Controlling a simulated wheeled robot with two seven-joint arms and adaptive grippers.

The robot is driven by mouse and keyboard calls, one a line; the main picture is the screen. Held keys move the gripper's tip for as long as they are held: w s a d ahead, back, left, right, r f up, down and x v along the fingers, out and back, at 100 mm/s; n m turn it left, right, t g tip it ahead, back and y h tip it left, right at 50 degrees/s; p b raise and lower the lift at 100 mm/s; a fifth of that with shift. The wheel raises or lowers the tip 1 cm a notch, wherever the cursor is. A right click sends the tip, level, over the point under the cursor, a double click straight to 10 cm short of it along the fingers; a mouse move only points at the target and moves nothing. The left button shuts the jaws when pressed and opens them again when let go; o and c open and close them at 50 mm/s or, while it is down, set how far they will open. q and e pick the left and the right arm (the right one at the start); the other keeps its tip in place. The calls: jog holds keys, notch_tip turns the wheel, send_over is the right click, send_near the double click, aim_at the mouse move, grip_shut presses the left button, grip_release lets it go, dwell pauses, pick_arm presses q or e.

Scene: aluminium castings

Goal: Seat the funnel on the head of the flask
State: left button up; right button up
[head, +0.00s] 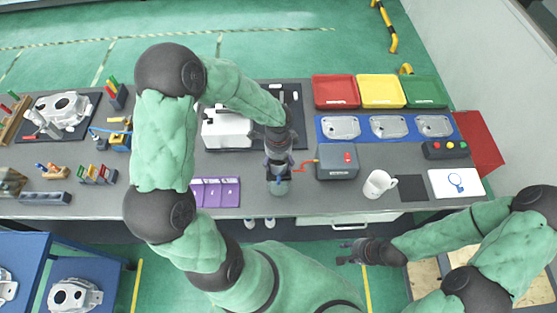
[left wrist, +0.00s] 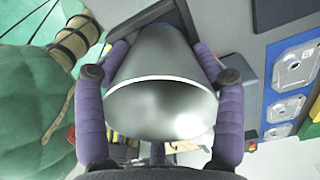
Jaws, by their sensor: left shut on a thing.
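My left gripper (head: 279,172) points down over the front middle of the grey table. In the left wrist view, its two purple-padded fingers (left wrist: 160,130) are shut on a smooth, shiny grey, tapering body, which I take to be the funnel (left wrist: 160,105). A pale line runs across it. In the head view, a small grey-green rounded shape (head: 279,188) shows just below the fingers; I cannot tell whether it is the funnel or the flask. No flask can be made out separately. My right gripper (head: 347,253) is open and empty, in front of the table edge.
A grey box with a red button (head: 337,162) stands close right of the left gripper, and purple cards (head: 215,192) lie to its left. Red, yellow and green trays (head: 381,91) line the back.

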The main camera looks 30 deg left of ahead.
pick_arm(q)
jog(key=o, duration=1.3)
notch_tip(320, 180, up, 12)
jog(key=shift+f, duration=0.1)
